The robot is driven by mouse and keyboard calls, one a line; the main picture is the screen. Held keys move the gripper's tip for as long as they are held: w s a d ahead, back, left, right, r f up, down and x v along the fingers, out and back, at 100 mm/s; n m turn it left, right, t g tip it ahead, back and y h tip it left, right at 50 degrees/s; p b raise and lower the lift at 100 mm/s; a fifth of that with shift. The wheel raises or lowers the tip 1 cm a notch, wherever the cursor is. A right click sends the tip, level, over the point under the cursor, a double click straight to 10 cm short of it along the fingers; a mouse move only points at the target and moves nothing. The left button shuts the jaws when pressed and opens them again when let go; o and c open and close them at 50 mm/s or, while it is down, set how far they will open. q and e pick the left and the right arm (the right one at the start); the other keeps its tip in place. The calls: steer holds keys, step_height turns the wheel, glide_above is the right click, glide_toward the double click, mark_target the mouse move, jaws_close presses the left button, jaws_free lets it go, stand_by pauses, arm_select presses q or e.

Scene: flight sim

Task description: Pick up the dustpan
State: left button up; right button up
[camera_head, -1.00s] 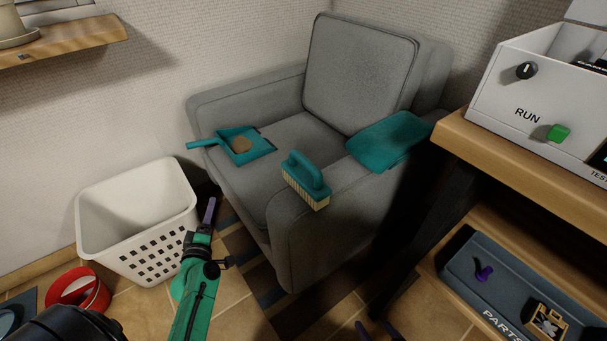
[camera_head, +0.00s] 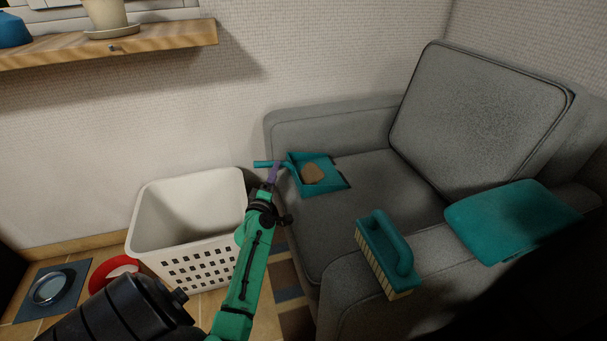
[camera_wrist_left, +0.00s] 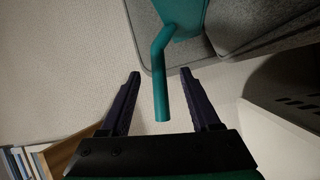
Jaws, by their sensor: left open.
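The teal dustpan (camera_head: 333,184) lies on the grey armchair's seat, with a brown lump in its pan. Its handle sticks out to the left past the chair's edge. My left gripper (camera_head: 273,172) is at the handle in the head view. In the left wrist view, the open left gripper (camera_wrist_left: 162,100) has its two purple fingers on either side of the end of the dustpan's handle (camera_wrist_left: 161,85), with gaps on both sides. The fingers do not visibly touch the handle. My right gripper is not in view.
The grey armchair (camera_head: 375,205) also carries a teal brush (camera_head: 388,255) and a teal cushion (camera_head: 515,220). A white basket (camera_head: 190,225) stands on the floor left of my arm. A wooden shelf (camera_head: 150,40) is on the wall above.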

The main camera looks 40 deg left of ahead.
arm_select(q)
steer(key=b+x, duration=0.1)
steer(key=x, duration=0.4)
steer(key=shift+d, duration=0.1)
jaws_close()
stand_by(1.2)
